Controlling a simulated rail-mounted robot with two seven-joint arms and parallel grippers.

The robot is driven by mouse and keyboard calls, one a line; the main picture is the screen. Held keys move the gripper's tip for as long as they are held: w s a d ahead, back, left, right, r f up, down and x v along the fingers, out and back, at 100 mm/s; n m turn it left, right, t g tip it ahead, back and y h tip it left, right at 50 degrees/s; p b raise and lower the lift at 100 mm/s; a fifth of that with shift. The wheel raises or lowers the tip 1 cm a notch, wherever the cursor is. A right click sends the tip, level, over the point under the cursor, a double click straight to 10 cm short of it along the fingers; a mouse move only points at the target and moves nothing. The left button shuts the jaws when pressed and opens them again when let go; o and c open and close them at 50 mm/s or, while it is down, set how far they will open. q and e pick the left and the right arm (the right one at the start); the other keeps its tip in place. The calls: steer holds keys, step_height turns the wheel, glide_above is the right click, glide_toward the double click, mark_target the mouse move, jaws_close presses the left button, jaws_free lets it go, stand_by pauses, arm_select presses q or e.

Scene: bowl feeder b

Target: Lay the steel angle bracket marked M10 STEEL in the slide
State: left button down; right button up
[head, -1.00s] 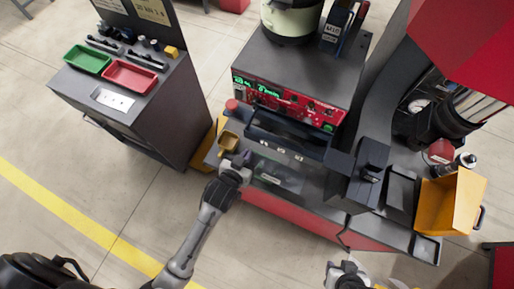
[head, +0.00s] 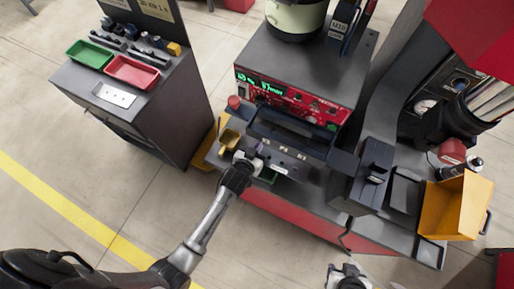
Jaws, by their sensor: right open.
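A dark upright piece with a small white label (head: 338,30) stands at the top, beside the pale green bowl; the label seems to read M10 and a second word. I cannot tell its exact shape. A dark open trough (head: 290,130) runs along the front of the machine, under the red panel; I cannot tell if this is the slide. My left gripper (head: 250,158) is at the trough's front left edge, near the small labels; its fingers are too small to judge. My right gripper (head: 346,272) is open at the bottom edge, away from the machine.
The pale green bowl (head: 296,15) sits on the grey machine. A yellow scoop (head: 229,139) lies left of the trough. An orange bin (head: 457,205) stands at the right. A side cabinet holds a green tray (head: 89,54) and a red tray (head: 131,71).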

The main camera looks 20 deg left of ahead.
stand_by(0.3)
arm_select(q)
steer(key=c, duration=1.3)
jaws_free()
steer(key=shift+f, duration=0.1)
steer(key=shift+c, duration=0.2)
